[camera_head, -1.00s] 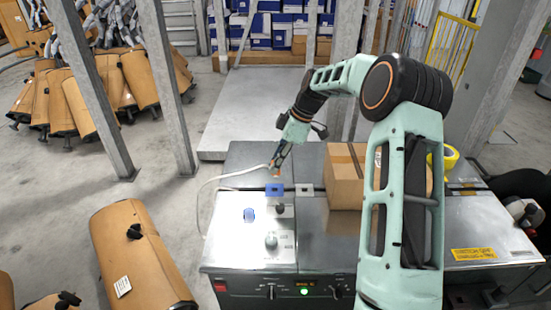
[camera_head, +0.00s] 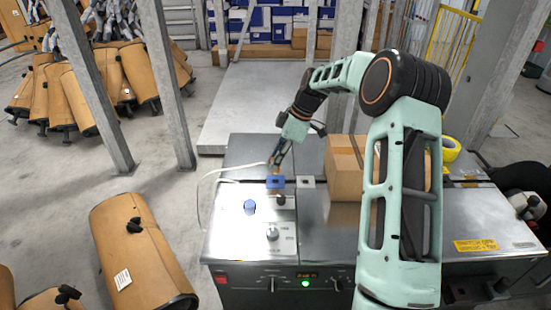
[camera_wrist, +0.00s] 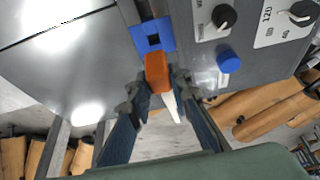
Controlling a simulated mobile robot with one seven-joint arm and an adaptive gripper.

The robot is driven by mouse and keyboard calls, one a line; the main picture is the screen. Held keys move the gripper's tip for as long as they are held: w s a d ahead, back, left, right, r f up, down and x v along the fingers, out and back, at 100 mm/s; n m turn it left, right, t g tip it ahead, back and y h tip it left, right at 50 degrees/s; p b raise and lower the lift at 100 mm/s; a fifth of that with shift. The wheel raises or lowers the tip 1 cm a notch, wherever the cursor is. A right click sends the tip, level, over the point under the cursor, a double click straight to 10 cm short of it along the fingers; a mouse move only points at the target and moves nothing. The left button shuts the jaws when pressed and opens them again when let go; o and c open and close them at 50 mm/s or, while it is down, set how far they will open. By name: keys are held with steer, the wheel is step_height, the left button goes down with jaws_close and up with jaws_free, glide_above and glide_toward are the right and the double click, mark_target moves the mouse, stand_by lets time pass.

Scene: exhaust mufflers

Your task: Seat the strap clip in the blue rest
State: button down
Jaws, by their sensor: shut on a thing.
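The blue rest (camera_head: 275,182) is a small block with a dark square opening, on the metal-topped machine. In the wrist view the blue rest (camera_wrist: 167,33) lies just beyond my fingertips. My gripper (camera_head: 274,161) is just behind the rest in the head view. In the wrist view my gripper (camera_wrist: 158,88) is shut on the orange strap clip (camera_wrist: 156,70). The clip's far end overlaps the rest's near edge there; I cannot tell whether they touch. The white strap (camera_wrist: 172,105) runs back between the fingers, and the strap (camera_head: 205,178) loops left in the head view.
A grey block (camera_head: 306,182) stands right of the rest. A blue button (camera_head: 250,207) and a knob (camera_head: 272,233) are on the panel in front. A cardboard box (camera_head: 345,170) stands to the right. The metal top left of the rest is mostly clear.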

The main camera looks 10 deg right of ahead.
steer(key=shift+f+b, duration=0.85)
steer(key=shift+f, duration=0.9)
steer(key=shift+f, duration=0.45)
stand_by(0.8)
steer(key=c, duration=1.7)
jaws_free()
steer(key=v, duration=1.2)
steer(key=shift+a, duration=0.1)
